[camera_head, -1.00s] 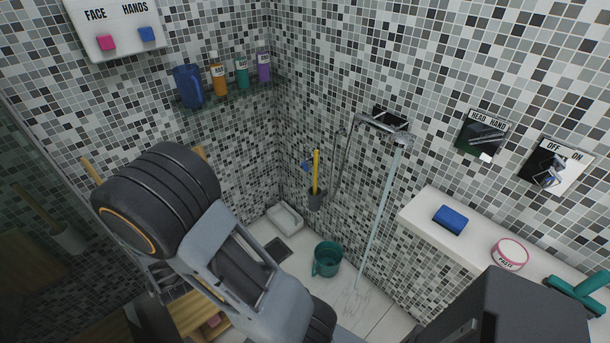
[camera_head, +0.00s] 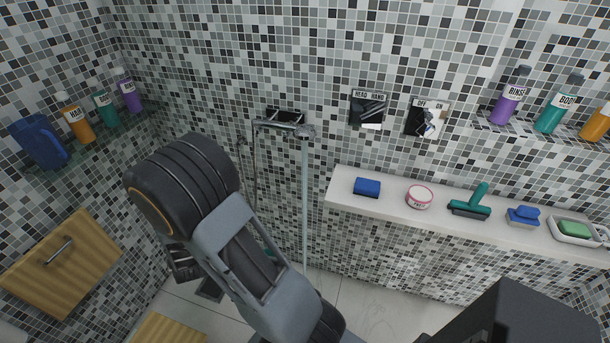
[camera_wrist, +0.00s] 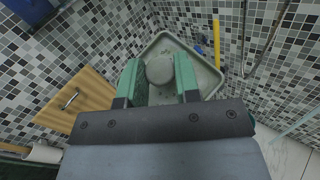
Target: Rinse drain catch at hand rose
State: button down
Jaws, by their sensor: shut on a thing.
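My gripper (camera_wrist: 160,84) has green fingers shut on a round grey piece, which I take as the drain catch (camera_wrist: 160,69). A pale square tray with dark specks (camera_wrist: 203,57) shows around and behind it; I cannot tell whether the two are joined. In the head view my gripper (camera_head: 184,264) is low at the left, its hold hidden. The wall shower fitting (camera_head: 288,127) has a pale vertical streak (camera_head: 305,200) below it, like running water. The HEAD/HAND control (camera_head: 368,108) and OFF/ON control (camera_head: 428,118) are to its right; their settings are unclear.
A white ledge (camera_head: 450,222) at the right holds a blue block (camera_head: 367,187), a pink-rimmed tin (camera_head: 419,197) and a green squeegee (camera_head: 469,203). A wooden cabinet (camera_head: 60,262) stands at the left below the bottle shelf. A yellow handle (camera_wrist: 217,45) is near the tray in the wrist view.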

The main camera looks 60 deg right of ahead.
jog(key=s+d+r+m+g+h+p, duration=0.1)
jog(key=s+d+m+g+h, duration=0.35)
jog(key=d, duration=0.55)
jog(key=s+d+r+m+g+h+p, duration=0.15)
jog(key=s+d+m+g+h, duration=0.3)
jog(key=d, duration=0.55)
jog(key=s+d+m+g+y+p, duration=0.1)
jog(key=s+d+m+g, duration=0.45)
jog(key=s+g, duration=0.35)
jog(key=s+d+m+g+y+p, duration=0.15)
jog(key=s+d+m+g, duration=0.25)
jog(key=s+d+g, duration=0.45)
jog(key=w+d+f+t+b, duration=0.1)
jog(key=w+b, duration=0.1)
jog(key=w, duration=0.3)
jog(key=w+d+f+t+b, duration=0.1)
jog(key=w+d+f+b, duration=0.1)
jog(key=w, duration=0.3)
jog(key=shift+w, duration=0.4)
